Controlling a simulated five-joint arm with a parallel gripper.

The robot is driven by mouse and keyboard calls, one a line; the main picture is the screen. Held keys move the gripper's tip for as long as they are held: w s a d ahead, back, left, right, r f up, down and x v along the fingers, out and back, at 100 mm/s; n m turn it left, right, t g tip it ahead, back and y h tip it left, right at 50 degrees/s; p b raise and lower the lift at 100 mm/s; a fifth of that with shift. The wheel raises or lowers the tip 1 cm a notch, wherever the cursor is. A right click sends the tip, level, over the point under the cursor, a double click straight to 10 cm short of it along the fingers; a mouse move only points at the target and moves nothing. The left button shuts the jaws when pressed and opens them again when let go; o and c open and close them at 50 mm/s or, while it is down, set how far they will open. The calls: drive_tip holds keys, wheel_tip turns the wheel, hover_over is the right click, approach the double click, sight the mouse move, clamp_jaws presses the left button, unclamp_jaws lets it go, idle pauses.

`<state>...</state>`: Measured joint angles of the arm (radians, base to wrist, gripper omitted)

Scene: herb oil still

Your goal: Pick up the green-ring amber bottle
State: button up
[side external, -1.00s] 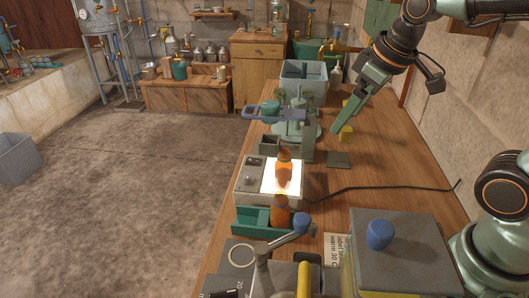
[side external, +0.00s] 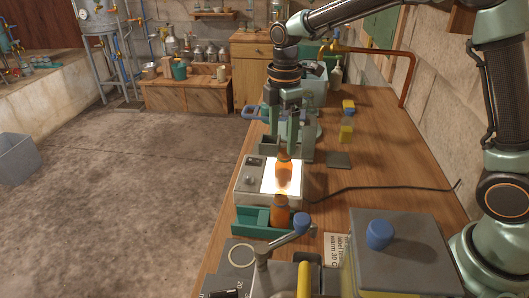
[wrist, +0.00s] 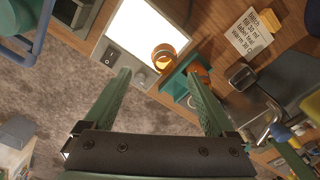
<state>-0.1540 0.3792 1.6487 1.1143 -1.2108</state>
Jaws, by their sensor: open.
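One amber bottle (side external: 284,168) stands upright on the glowing panel of a light box (side external: 243,184). It also shows in the wrist view (wrist: 164,57), near the panel's edge. A second amber bottle (side external: 280,211) stands in a teal tray (side external: 252,220) in front of the light box. I cannot make out a green ring on either bottle. My gripper (side external: 283,145) points down above and just behind the bottle on the panel, apart from it. In the wrist view my gripper (wrist: 158,76) is open and empty, its fingers spread to either side.
A blue-knobbed lever (side external: 302,223) and a grey box with a blue knob (side external: 380,234) stand at the front. A label card (side external: 336,249) lies between them. A yellow block (side external: 346,134) and a dark pad (side external: 338,160) lie to the right. A black cable crosses the bench.

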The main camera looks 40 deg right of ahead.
sight(282, 151)
wheel_tip(282, 151, down, 5)
drive_tip(key=shift+r, duration=0.1)
drive_tip(key=shift+s+f, duration=0.2)
drive_tip(key=shift+f, duration=1.2)
drive_tip(key=shift+s+f, duration=0.15)
drive_tip(key=shift+f, duration=1.2)
clamp_jaws()
